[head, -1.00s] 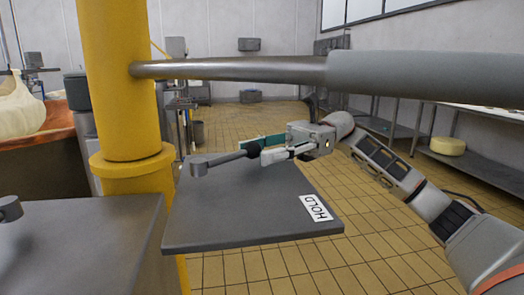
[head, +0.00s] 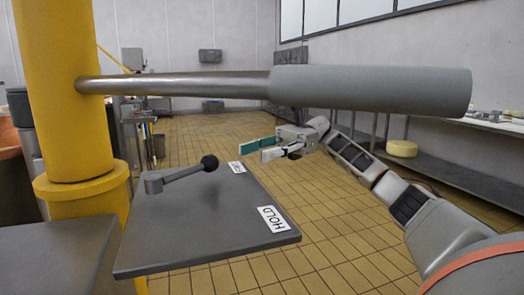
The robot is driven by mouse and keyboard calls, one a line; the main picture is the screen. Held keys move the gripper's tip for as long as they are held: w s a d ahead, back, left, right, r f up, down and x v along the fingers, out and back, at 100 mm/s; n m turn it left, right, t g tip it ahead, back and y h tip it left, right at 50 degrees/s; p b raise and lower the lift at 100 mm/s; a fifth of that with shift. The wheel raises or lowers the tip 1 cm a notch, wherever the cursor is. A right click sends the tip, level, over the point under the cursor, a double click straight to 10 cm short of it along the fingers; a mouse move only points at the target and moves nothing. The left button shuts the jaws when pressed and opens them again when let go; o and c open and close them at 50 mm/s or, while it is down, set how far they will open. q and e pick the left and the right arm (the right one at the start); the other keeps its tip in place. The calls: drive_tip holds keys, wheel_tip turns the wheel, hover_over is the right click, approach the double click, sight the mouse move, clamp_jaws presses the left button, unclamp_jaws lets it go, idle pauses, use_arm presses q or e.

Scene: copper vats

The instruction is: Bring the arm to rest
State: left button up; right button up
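My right gripper (head: 252,151) is open and empty, its teal-padded finger apart from the pale one. It hangs to the right of a hand lever (head: 182,177) with a black ball knob (head: 209,163), not touching it. The lever sits on a dark grey plate (head: 190,225) and points right toward a small white label (head: 237,167). Above, a horizontal metal arm (head: 180,86) with a thick grey sleeve (head: 370,90) reaches right from a yellow column (head: 70,100). My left gripper is out of view.
A grey surface (head: 50,260) lies at the lower left. Metal shelving along the right wall holds a yellow cheese-like wheel (head: 402,148). The tiled floor (head: 330,215) between plate and shelves looks clear apart from my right arm.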

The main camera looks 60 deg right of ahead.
drive_tip(key=shift+d, duration=0.35)
idle(0.4)
